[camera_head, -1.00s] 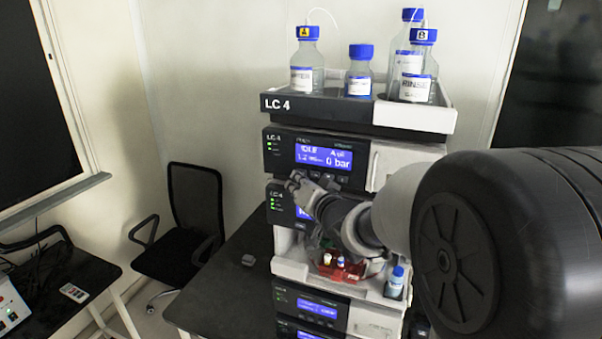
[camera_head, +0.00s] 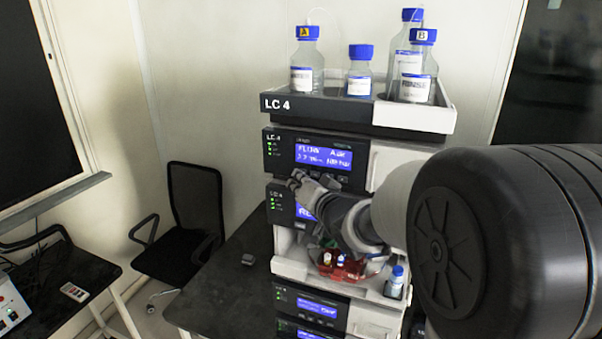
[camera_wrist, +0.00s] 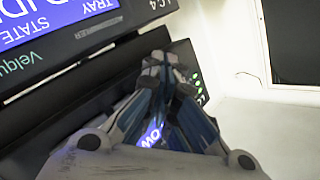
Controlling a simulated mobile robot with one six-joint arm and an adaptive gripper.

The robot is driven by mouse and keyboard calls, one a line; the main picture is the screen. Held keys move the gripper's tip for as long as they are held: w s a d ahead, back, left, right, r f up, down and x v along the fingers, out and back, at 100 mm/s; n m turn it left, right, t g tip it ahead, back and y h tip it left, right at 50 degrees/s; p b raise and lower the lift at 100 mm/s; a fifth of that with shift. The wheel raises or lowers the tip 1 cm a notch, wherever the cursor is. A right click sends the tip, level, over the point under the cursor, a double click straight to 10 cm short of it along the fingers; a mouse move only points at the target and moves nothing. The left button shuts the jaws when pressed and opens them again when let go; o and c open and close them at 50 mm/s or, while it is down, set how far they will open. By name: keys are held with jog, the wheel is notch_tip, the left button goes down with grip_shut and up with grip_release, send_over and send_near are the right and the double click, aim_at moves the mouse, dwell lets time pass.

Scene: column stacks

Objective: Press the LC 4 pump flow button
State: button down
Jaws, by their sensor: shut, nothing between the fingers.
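The LC 4 pump module (camera_head: 283,147) is the upper dark unit in the stack, under the bottle tray. Its lit blue display (camera_head: 324,157) shows a first line that reads like FLOW; green lights glow to its left. Small grey buttons (camera_head: 343,180) sit below the display. My gripper (camera_head: 296,181) is shut and empty, its fingertips at the pump's lower front edge, below and left of the display. They hide the button there, and I cannot tell whether they touch it. The wrist view shows the closed fingertips (camera_wrist: 165,62) against the dark front, with part of a lit display between the fingers.
A second LC 4 module (camera_head: 276,197) lies right below, partly behind my gripper. Blue-capped bottles (camera_head: 307,75) stand in the top tray (camera_head: 420,116). Red vial holder (camera_head: 345,268) and a small vial (camera_head: 396,283) sit lower. A chair (camera_head: 190,215) stands left.

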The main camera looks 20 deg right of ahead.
jog(key=shift+s, duration=0.1)
jog(key=shift+s+a+b, duration=0.3)
jog(key=shift+s+a, duration=0.15)
jog(key=shift+s, duration=0.15)
jog(key=shift+s+a+b, duration=0.5)
jog(key=shift+s+a, duration=0.25)
jog(key=shift+s, duration=0.25)
jog(key=shift+s+a+b, duration=0.5)
jog(key=shift+s+a, duration=0.25)
jog(key=shift+s, duration=0.25)
jog(key=s+f+n+g+h+b, duration=0.1)
jog(key=s+f+g+b, duration=0.4)
jog(key=s+f+b, duration=0.5)
jog(key=s+d+f+n+g+h+b, duration=0.1)
jog(key=s+f+n+g+b, duration=0.3)
jog(key=s+f+b, duration=0.6)
jog(key=s+f+g, duration=0.2)
jog(key=s+f, duration=0.9)
jog(key=s, duration=0.3)
jog(key=shift+s+n+g+h, duration=0.15)
jog(key=shift+n+g+h, duration=0.15)
jog(key=shift+f, duration=0.1)
dwell(1.5)
